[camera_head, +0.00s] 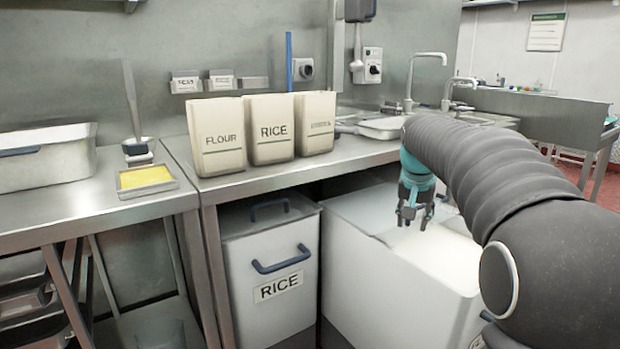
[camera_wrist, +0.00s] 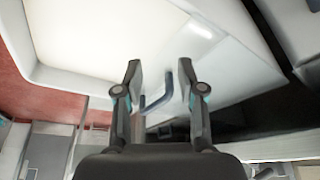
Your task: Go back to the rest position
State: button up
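My gripper (camera_head: 414,214) hangs at the end of my dark ribbed arm in the head view, pointing down. Beyond the fingers there is a blue-grey handle (camera_wrist: 158,98), and the bin's white contents (camera_wrist: 105,30) show at the upper left. The fingertips look clear of the bin.
A lidded bin marked RICE (camera_head: 270,265) stands left of the open bin. On the counter are bags marked FLOUR (camera_head: 216,135) and RICE (camera_head: 270,128), plus a third bag (camera_head: 315,122). A yellow-filled tray (camera_head: 146,178) and a metal pan (camera_head: 50,160) are further left. The counter edge is close to my gripper.

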jog(key=s+a+f+n, duration=0.1)
jog(key=s+a+f, duration=0.1)
jog(key=s, duration=0.9)
jog(key=s+a+f+n+t+y, duration=0.1)
jog(key=s+a+f+n, duration=0.1)
jog(key=s, duration=0.9)
jog(key=s+a+f+n, duration=0.1)
jog(key=s+a+f, duration=0.2)
jog(key=s, duration=0.9)
notch_tip(320, 180, down, 2)
jog(key=shift+a+f+n+t, duration=0.2)
jog(key=shift+f+n+t, duration=0.1)
jog(key=shift+t, duration=0.1)
jog(key=shift+s, duration=0.1)
